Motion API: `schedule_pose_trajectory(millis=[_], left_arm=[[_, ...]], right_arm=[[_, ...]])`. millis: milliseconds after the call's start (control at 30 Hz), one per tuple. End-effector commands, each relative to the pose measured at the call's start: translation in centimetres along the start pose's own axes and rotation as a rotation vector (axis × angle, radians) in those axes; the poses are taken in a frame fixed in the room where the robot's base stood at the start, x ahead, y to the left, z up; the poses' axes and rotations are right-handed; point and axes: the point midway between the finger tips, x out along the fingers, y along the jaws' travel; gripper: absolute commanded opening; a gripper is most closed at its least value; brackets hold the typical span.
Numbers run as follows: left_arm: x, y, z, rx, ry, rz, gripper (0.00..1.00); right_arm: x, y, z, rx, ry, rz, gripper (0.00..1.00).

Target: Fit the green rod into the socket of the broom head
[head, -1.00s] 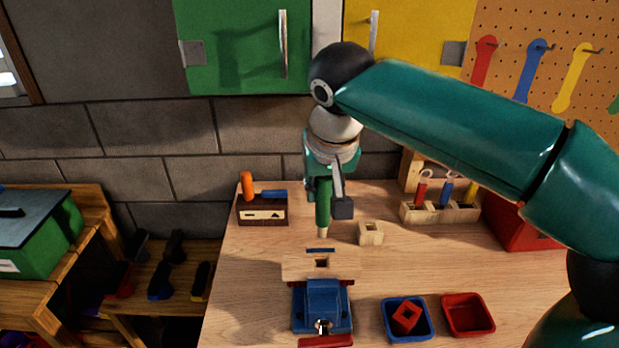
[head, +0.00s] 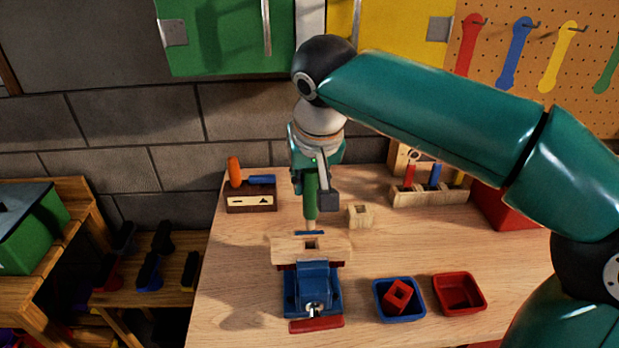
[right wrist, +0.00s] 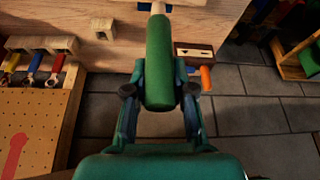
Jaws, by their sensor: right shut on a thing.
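The green rod (head: 311,200) is held roughly upright in my right gripper (head: 314,186), pale wooden end down. The right wrist view shows the fingers shut around the rod (right wrist: 160,65). The broom head looks to be the wooden block (head: 286,247) clamped in a blue vise (head: 312,285); its square socket (head: 311,244) faces up. In the head view the rod's lower end shows just beyond the socket, apart from it. Its exact height above the block is hard to tell. My left gripper is not in view.
A small wooden block with a hole (head: 360,216) stands right of the rod. A blue bin (head: 400,314) with a red piece and a red bin (head: 460,309) sit front right. A tool rack (head: 430,197) and a dark box (head: 251,203) stand behind. The table's left side is clear.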

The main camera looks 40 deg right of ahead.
Motion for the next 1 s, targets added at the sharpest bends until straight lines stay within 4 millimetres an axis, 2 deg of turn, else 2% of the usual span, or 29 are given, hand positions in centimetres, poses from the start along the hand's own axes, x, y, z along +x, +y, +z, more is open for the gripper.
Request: schedule_pose_trajectory(millis=[700,1000], left_arm=[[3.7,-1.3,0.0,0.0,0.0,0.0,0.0],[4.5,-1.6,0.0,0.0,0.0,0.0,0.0]], right_arm=[[4.2,0.1,1.8,0.003,0.0,0.001,0.0],[5.2,0.1,2.2,0.003,0.0,0.001,0.0]])
